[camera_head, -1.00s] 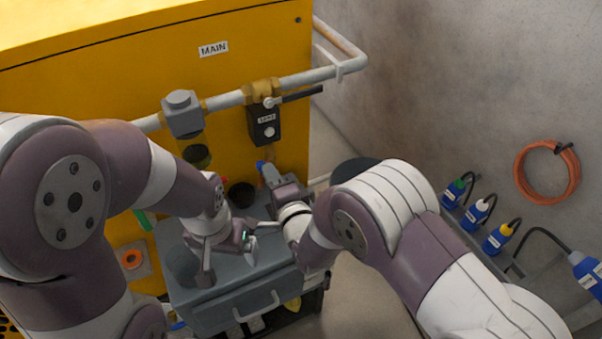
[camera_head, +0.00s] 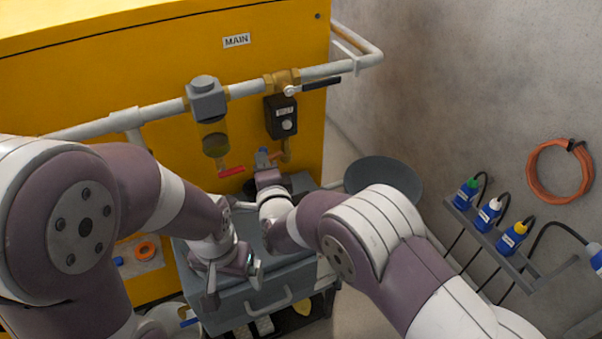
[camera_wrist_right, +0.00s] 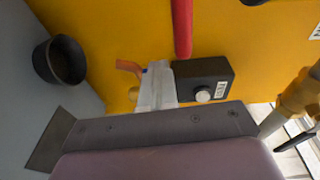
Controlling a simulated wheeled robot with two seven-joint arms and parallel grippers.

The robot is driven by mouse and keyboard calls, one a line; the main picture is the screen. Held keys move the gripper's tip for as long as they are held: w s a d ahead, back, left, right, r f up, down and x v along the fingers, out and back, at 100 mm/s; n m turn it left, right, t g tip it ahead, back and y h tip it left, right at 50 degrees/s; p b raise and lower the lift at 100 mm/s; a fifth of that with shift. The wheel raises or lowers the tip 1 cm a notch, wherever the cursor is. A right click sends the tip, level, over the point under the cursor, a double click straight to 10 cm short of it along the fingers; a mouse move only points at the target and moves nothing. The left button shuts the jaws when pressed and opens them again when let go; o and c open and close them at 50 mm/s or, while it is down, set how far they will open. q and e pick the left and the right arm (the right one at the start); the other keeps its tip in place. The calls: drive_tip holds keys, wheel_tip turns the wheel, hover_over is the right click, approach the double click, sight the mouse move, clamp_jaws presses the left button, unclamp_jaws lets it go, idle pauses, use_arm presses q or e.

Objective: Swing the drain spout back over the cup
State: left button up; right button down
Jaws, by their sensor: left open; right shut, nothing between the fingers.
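The copper-coloured drain spout (camera_head: 286,156) comes out below a small black box (camera_head: 281,118) on the yellow tank. In the right wrist view the spout (camera_wrist_right: 128,66) shows just left of my pale finger, with a small blue piece beside it. My right gripper (camera_head: 265,160) is shut and empty, close to the spout; I cannot tell whether they touch. The black cup (camera_wrist_right: 60,62) stands apart to the left in the right wrist view, and the spout does not lie over it there. My left gripper (camera_head: 233,282) is open and empty at the front of the grey cart.
The grey cart (camera_head: 290,297) has a front handle. A glass bowl with a red lever (camera_head: 231,171) hangs left of the black box. A pipe (camera_head: 240,89) crosses the tank above. A dark round bin (camera_head: 384,176) and bottles (camera_head: 466,193) are at the right.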

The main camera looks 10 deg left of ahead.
drive_tip(key=shift+w+a+b, duration=0.2)
drive_tip(key=shift+a+b, duration=0.05)
drive_tip(key=shift+a, duration=0.2)
drive_tip(key=shift+w+a+b, duration=0.2)
drive_tip(key=shift+a+b, duration=0.05)
drive_tip(key=shift+a, duration=0.2)
drive_tip(key=shift+r, duration=0.15)
